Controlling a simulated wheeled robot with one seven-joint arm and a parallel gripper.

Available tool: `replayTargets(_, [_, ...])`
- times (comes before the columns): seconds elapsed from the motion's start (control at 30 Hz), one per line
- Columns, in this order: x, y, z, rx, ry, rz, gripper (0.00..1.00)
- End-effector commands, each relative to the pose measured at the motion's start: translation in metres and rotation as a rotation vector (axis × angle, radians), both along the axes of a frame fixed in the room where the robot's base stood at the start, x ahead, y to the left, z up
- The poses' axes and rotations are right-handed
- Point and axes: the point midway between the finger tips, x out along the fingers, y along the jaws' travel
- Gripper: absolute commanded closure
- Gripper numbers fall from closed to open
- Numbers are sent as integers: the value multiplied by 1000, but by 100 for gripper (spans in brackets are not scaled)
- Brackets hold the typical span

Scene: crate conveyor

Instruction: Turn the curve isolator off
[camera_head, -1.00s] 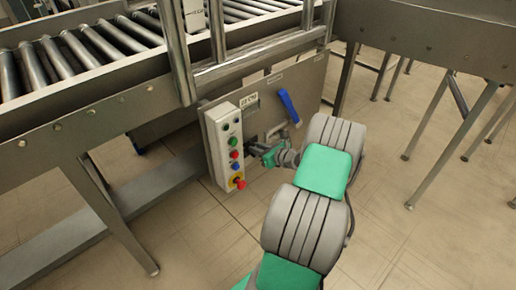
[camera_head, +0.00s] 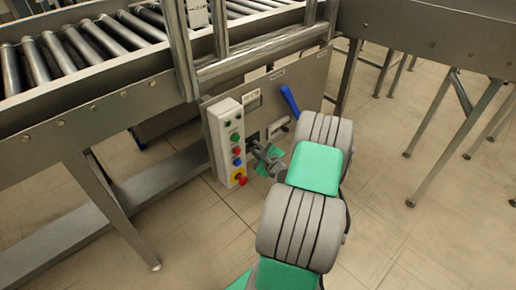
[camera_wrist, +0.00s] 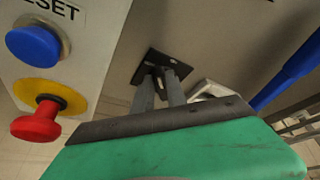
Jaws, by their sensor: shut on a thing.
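In the wrist view, a black square plate (camera_wrist: 148,62) is fixed to the grey panel, and my gripper's fingertips (camera_wrist: 164,76) meet at it. They are shut on a small part there, apparently the curve isolator's handle, which the fingers mostly hide. I cannot tell its angle. In the head view my gripper (camera_head: 257,146) reaches the panel (camera_head: 262,100) just right of the button box. Labels on the panel are too small to read.
The white button box (camera_head: 221,118) stands close left, with a blue button (camera_wrist: 34,43) and a red mushroom button (camera_wrist: 38,122) on yellow. A blue lever (camera_head: 289,101) slants at the right, near my wrist. The roller conveyor (camera_head: 80,50) runs above; open floor lies in front.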

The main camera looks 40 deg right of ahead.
Motion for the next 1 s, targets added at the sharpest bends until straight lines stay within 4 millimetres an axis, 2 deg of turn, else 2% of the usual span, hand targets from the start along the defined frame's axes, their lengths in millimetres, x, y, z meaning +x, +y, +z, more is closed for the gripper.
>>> replayTargets(0.13, [-1, 3, -9, -138, -3, -2, 100])
replayTargets(0.6, [-1, 7, -22, -565, -16, -1, 100])
replayTargets(1.0, [-1, 8, -22, -778, -22, 1, 100])
